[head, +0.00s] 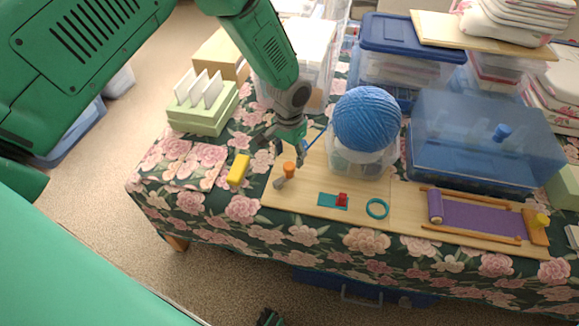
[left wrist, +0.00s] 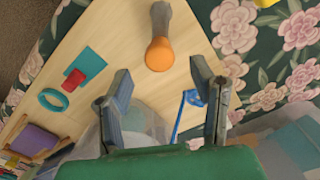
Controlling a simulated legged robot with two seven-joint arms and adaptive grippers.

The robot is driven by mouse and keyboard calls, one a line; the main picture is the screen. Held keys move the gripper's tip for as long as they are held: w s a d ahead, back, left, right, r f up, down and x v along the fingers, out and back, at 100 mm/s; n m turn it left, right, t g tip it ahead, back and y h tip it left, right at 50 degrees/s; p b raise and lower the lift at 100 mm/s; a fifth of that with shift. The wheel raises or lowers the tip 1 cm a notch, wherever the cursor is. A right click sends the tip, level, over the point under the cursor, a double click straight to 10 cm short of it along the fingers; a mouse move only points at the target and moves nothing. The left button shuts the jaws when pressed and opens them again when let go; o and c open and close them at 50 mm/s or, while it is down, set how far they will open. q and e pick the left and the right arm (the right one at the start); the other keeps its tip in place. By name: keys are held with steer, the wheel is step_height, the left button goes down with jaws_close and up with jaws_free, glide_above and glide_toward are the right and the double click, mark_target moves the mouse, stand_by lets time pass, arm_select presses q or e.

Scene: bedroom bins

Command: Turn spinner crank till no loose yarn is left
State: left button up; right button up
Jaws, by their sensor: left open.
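The spinner crank is a grey arm with an orange knob (head: 289,168) at the left end of a wooden board (head: 300,200). My left gripper (head: 284,147) is open just above and behind the knob. In the left wrist view the knob (left wrist: 159,54) stands beyond the gap between the open fingertips (left wrist: 160,76), with nothing held. A large blue yarn ball (head: 366,118) sits on a clear container (head: 350,160). A blue strand (head: 315,138) runs from the ball side toward my gripper; it also shows by one finger in the left wrist view (left wrist: 180,115).
A yellow block (head: 238,170) lies left of the board. A teal plate with a red piece (head: 342,200), a teal ring (head: 377,208) and a purple roll (head: 480,218) lie to the right. A blue translucent bin (head: 485,140) stands behind. A small dark green part (head: 270,317) shows at the bottom edge.

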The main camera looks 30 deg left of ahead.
mark_target(289, 165)
arm_select(q)
step_height(289, 165, down, 4)
steer(key=shift+f+b, duration=0.1)
steer(key=shift+b, duration=0.2)
steer(key=c, duration=1.2)
steer(key=shift+o, duration=0.3)
steer(key=shift+m, duration=0.3)
